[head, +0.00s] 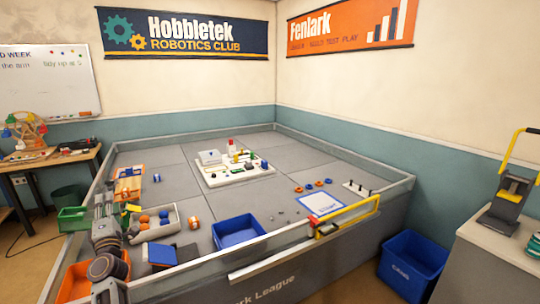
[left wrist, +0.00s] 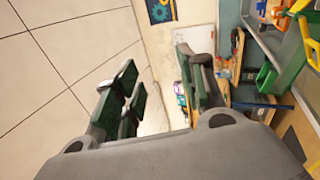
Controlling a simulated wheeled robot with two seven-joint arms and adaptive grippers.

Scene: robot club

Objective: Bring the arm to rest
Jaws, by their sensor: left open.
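My left arm rises from the bottom left of the head view, in front of the near left corner of the walled grey play table (head: 180,265). My left gripper (head: 103,203) is at the arm's upper end, near the green bin and the grey tray. In the left wrist view my left gripper (left wrist: 158,78) is open, its two dark green-padded fingers wide apart with nothing between them. My right gripper is not in view.
A green bin (head: 72,219), orange bin (head: 72,284) and grey tray with balls (head: 172,227) lie close to my left arm. A blue bin (head: 238,231) stands near the table's front wall. A yellow-framed fixture (head: 350,213) sits on the front right edge.

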